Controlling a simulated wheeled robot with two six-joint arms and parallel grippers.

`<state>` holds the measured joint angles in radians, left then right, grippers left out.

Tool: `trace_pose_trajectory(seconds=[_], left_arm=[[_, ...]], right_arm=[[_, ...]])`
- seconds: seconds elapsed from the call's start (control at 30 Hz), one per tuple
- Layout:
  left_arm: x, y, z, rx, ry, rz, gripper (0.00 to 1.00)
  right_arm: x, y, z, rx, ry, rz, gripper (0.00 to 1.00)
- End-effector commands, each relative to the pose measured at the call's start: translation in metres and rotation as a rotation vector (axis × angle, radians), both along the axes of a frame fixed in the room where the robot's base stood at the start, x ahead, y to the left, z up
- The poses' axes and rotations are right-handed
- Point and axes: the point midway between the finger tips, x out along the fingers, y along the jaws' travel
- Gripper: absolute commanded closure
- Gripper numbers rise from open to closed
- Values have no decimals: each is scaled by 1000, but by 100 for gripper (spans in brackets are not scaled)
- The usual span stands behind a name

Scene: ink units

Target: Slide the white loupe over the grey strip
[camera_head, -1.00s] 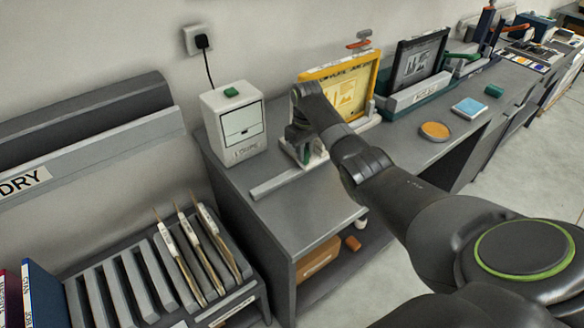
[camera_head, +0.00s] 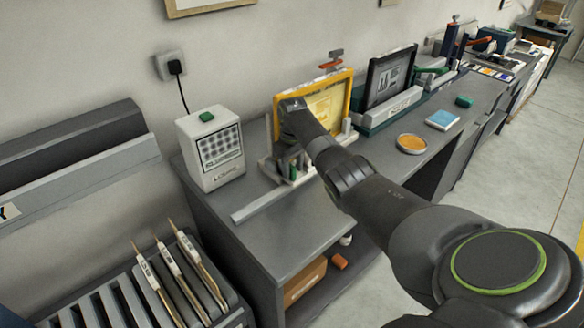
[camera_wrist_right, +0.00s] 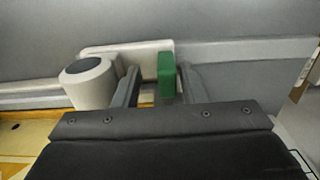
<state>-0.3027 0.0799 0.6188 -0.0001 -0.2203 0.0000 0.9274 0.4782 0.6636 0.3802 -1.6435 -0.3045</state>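The white loupe (camera_head: 267,166) stands on the grey bench in the head view, partly hidden by my right arm. In the right wrist view it has a white barrel (camera_wrist_right: 87,82) with a dark round top and a green grip (camera_wrist_right: 166,75). My right gripper (camera_wrist_right: 160,88) has its fingers apart on either side of the green grip, with a visible gap at the left finger. A light grey strip (camera_head: 262,205) lies on the bench in front of the loupe; I cannot tell whether they overlap. My left gripper is not in view.
A white box (camera_head: 211,150) with a patterned screen stands left of the loupe. A yellow frame (camera_head: 337,98) and a dark frame (camera_head: 390,75) stand behind and right. An orange disc (camera_head: 411,143) lies further right. The bench front is clear.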

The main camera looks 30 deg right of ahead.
Motion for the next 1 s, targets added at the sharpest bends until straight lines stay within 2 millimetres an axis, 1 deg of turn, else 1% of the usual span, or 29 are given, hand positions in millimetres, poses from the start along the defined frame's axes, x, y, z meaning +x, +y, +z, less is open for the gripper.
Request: trace_pose_trajectory(seconds=[0.23, 0.37, 0.47, 0.8, 0.83, 0.9, 0.93, 1.0], left_arm=[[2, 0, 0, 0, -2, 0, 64], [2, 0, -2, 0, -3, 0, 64], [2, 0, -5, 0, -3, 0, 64], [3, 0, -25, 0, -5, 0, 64], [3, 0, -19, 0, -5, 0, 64], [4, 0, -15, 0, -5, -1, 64], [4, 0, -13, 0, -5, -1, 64], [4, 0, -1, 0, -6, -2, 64]], right_arm=[[0, 1, 2, 2, 0, 1, 62], [1, 1, 15, 2, -2, 2, 62], [1, 0, 34, 1, -4, 1, 62], [1, -1, 117, 1, -5, 0, 62], [1, -1, 129, 1, -4, -1, 62], [1, -1, 147, 1, -3, -1, 62], [1, -1, 153, 1, -2, -1, 62], [0, -1, 160, 3, 2, -1, 62]])
